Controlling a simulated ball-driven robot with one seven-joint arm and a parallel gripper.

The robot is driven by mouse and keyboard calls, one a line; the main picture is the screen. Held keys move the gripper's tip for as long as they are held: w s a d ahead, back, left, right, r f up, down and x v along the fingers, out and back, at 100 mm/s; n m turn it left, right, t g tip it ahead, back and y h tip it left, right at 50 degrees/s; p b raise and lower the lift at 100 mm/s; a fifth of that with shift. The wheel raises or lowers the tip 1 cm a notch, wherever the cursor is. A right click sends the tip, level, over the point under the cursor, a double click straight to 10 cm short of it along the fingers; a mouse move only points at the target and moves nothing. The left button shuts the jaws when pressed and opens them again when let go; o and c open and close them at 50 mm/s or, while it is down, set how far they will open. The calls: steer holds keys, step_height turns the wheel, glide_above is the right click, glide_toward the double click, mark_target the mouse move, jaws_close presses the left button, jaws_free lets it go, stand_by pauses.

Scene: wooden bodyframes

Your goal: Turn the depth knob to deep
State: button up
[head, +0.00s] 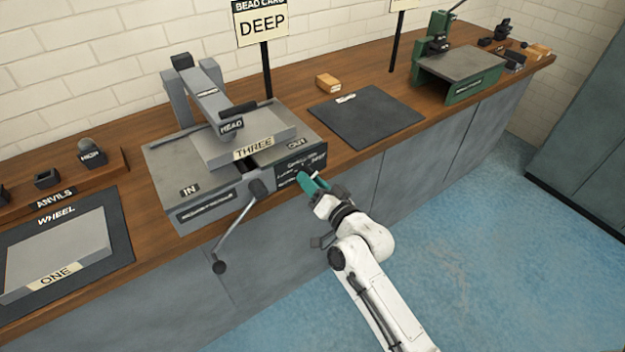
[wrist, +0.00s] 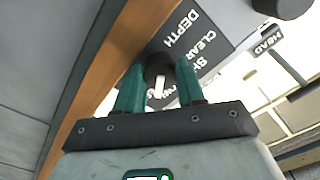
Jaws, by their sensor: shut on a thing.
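The depth knob (wrist: 156,66) is dark and round with a white pointer mark, on the black label panel (wrist: 197,50) of the machine. My gripper (wrist: 159,75) has its teal fingers on either side of the knob and is shut on it. The panel reads DEPTH, CLEAR and a word starting SH; lower wording is partly hidden by a finger. I cannot tell which word the pointer marks. In the head view my gripper (head: 305,180) is at the panel (head: 312,160) on the machine's front, and covers the knob.
A sign (head: 262,24) reads BEAD CARD DEEP. The machine (head: 190,190) has a lever (head: 238,232) hanging in front, left of my gripper. A plate marked THREE (head: 250,138) lies on it. A dark mat (head: 368,117) is to the right. The floor in front is clear.

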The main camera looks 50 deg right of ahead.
steer(key=shift+m, duration=0.3)
stand_by(0.4)
steer(key=o, duration=1)
steer(key=shift+o, duration=0.2)
steer(key=v, duration=1)
steer(key=shift+s+b, duration=0.4)
steer(key=s+a+f+n+g+y+p, duration=0.2)
steer(key=s+a+f+n+g+y, duration=0.1)
steer(key=a+f+n+g+y, duration=0.55)
steer(key=s+a+n+g+h+p, duration=0.1)
steer(key=s+a+n+g+h, duration=0.2)
steer(key=s+g, duration=0.5)
steer(key=s+r, duration=0.1)
steer(key=s, duration=0.3)
steer(key=shift+s+a+h, duration=0.15)
steer(key=shift+s+h, duration=0.05)
steer(key=shift+h, duration=0.15)
